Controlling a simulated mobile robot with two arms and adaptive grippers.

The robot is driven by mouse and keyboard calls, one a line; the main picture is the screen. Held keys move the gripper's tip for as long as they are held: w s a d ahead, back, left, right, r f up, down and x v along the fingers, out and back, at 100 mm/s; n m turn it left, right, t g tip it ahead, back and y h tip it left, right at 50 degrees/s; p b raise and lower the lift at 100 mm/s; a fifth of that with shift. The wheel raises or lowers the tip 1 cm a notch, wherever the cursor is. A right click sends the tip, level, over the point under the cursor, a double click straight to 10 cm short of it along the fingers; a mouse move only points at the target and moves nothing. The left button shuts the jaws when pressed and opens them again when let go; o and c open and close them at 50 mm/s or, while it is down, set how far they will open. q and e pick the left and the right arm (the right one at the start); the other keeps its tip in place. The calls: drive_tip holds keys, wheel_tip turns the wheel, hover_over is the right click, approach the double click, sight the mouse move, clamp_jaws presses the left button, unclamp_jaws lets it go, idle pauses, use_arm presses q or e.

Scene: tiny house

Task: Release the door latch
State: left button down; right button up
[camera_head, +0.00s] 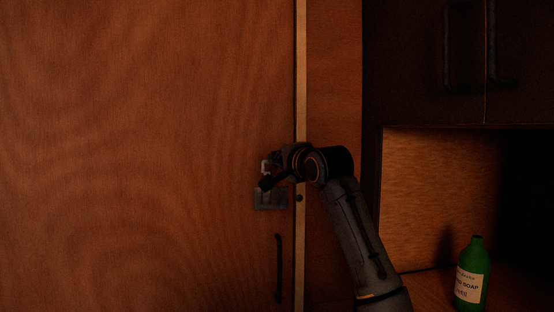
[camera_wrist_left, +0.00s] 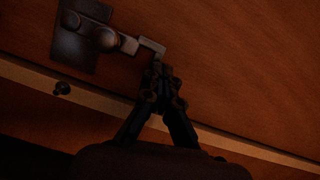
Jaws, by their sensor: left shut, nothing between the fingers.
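A wooden door (camera_head: 150,130) fills the left of the head view. A metal latch (camera_head: 270,200) with a grey plate is mounted near its right edge. In the left wrist view the latch plate (camera_wrist_left: 76,45) is at the upper left, with a round knob and a bent lever end (camera_wrist_left: 151,47) reaching right. My left gripper (camera_head: 270,165) is at the latch and partly covers it in the head view. In the left wrist view the left gripper (camera_wrist_left: 161,70) is shut and empty, its fingertips right by the lever end. I cannot tell whether they touch. My right gripper is not in view.
A black vertical door handle (camera_head: 279,268) is below the latch. A pale frame strip (camera_head: 301,80) runs along the door edge. Dark cabinets (camera_head: 430,60) hang at the upper right. A green soap bottle (camera_head: 471,270) stands on a wooden counter at the lower right.

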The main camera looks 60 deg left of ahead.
use_arm(q)
drive_tip(key=s+d, duration=0.1)
drive_tip(key=d, duration=1.1)
drive_tip(key=shift+s+r, duration=0.2)
drive_tip(key=shift+s, duration=0.2)
